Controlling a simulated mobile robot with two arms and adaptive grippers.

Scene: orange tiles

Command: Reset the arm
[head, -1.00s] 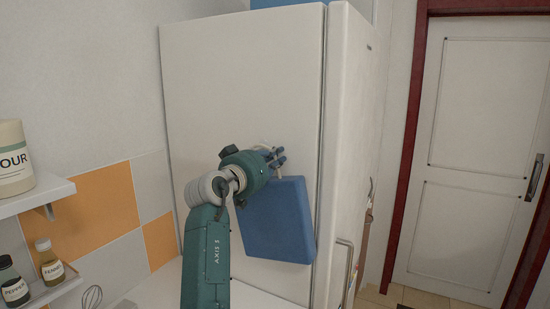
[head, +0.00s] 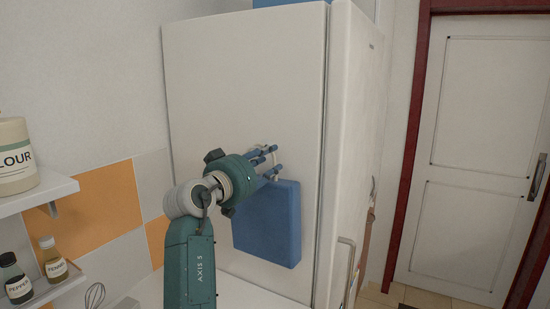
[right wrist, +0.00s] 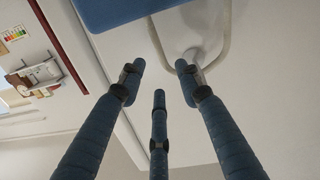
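My right gripper (head: 268,158) is in front of the white fridge side, at the top of a blue board (head: 267,225). The board hangs upright against the panel. A pale cord loop and hook (right wrist: 195,58) show above it, partly hidden by my fingers in the head view. In the right wrist view my three blue fingers (right wrist: 160,85) are spread apart with nothing between them, and one fingertip is close to the cord. Whether it touches the cord I cannot tell. My left gripper is not in view.
The white fridge (head: 245,80) fills the middle. At the left, shelves hold a flour canister (head: 12,160) and small spice bottles (head: 52,262); a whisk (head: 95,295) stands below. A white door (head: 480,160) with a dark red frame is at the right.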

